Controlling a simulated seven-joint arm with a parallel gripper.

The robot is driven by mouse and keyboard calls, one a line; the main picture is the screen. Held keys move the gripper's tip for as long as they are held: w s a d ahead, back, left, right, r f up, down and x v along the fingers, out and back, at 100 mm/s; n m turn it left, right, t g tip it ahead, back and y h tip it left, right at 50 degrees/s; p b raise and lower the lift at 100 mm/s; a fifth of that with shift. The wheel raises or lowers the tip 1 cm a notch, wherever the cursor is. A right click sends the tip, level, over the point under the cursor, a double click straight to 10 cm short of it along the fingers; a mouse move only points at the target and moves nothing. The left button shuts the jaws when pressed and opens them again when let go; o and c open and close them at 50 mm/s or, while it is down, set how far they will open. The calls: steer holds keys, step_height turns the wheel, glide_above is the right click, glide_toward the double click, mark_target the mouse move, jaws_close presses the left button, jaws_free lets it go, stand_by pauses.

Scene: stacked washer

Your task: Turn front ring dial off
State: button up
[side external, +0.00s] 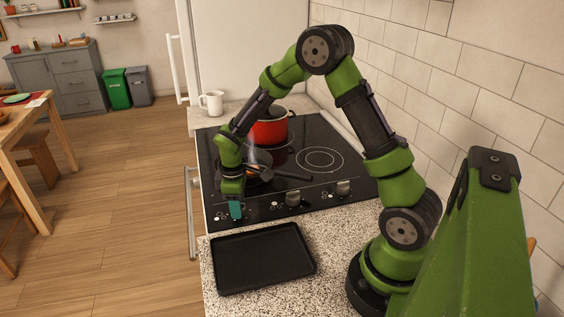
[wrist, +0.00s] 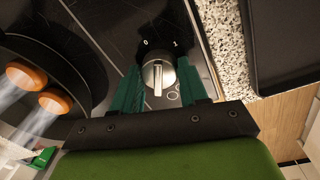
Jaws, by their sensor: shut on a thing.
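A silver dial (wrist: 157,72) with a raised grip bar sits on the black front strip of the stove, with a "0" and a "1" printed beyond it in the wrist view. The bar runs nearly up and down there. My gripper (wrist: 160,66) has its teal fingers on both sides of this dial and is shut on it. In the side external view, my gripper (side external: 236,210) is low at the stove's front left corner and hides this dial. Other dials (side external: 292,198) on the strip show to its right.
A dark pan (wrist: 92,68) with steaming round orange-brown food is close beside my gripper. A red pot (side external: 268,133) stands behind on the black cooktop (side external: 345,185). A black baking tray (side external: 262,260) lies on the speckled counter in front. A white mug (side external: 212,103) stands at the back.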

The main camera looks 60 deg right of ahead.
steer(key=n, duration=0.5)
steer(key=shift+n, duration=0.3)
stand_by(0.5)
steer(key=o, duration=1.1)
steer(key=shift+c, duration=0.2)
steer(key=shift+r, duration=0.15)
step_height(320, 180, up, 17)
steer(key=shift+s+a+f, duration=0.2)
steer(key=shift+s+a, duration=0.1)
steer(key=shift+s, duration=0.15)
